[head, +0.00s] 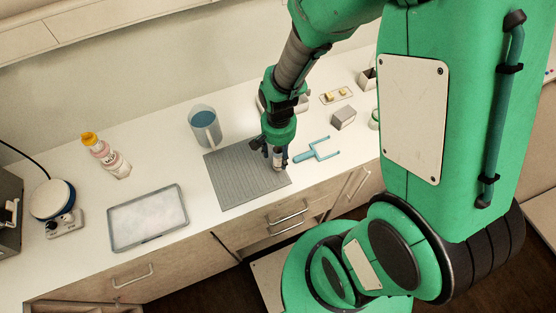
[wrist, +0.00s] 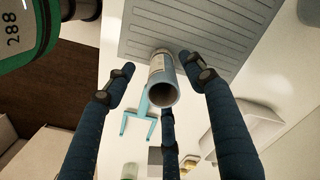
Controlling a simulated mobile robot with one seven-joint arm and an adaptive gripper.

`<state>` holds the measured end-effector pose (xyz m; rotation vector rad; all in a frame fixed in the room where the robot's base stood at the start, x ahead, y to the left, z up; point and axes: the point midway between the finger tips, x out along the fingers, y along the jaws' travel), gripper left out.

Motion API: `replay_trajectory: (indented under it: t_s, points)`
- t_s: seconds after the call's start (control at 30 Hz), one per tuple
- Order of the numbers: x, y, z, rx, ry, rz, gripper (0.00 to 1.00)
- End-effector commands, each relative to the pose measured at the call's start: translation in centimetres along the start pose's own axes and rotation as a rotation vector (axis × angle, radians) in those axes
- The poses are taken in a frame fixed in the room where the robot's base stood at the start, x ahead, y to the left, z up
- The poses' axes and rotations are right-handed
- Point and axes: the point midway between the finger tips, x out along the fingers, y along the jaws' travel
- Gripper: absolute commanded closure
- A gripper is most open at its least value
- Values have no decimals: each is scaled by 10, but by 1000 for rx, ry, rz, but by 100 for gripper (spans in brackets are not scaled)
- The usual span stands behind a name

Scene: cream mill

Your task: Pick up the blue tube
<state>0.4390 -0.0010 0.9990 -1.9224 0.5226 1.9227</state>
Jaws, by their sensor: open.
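The blue tube (wrist: 162,68) is pale blue with a whitish label. In the wrist view its round open end faces the camera, and it stands by the edge of the grey ribbed mat (wrist: 195,30). In the head view the tube (head: 277,160) shows partly below my gripper (head: 272,150), near the mat's right side. My gripper (wrist: 158,75) has its dark blue fingers spread around the tube, with visible gaps at the left and right. It is open. The exact contact of the tube's base is hard to tell.
A light blue forked holder (head: 317,151) lies just right of the tube. A grey block (head: 343,118) and a small tray (head: 336,95) stand behind it. A blue-filled jug (head: 205,128) stands behind the mat (head: 235,180). A shallow tray (head: 148,217) lies left, with clear counter between.

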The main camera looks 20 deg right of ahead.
Motion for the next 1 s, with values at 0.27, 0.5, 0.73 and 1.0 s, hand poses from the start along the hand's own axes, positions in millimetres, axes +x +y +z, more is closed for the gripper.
replay_trajectory:
  t_s: [0.27,0.5,0.73,1.0]
  points:
    - [14,-1,0,0,-2,1,46]
    - [40,-2,0,0,-2,1,46]
    - [52,-2,0,0,0,0,46]
    - [52,-2,0,0,0,0,46]
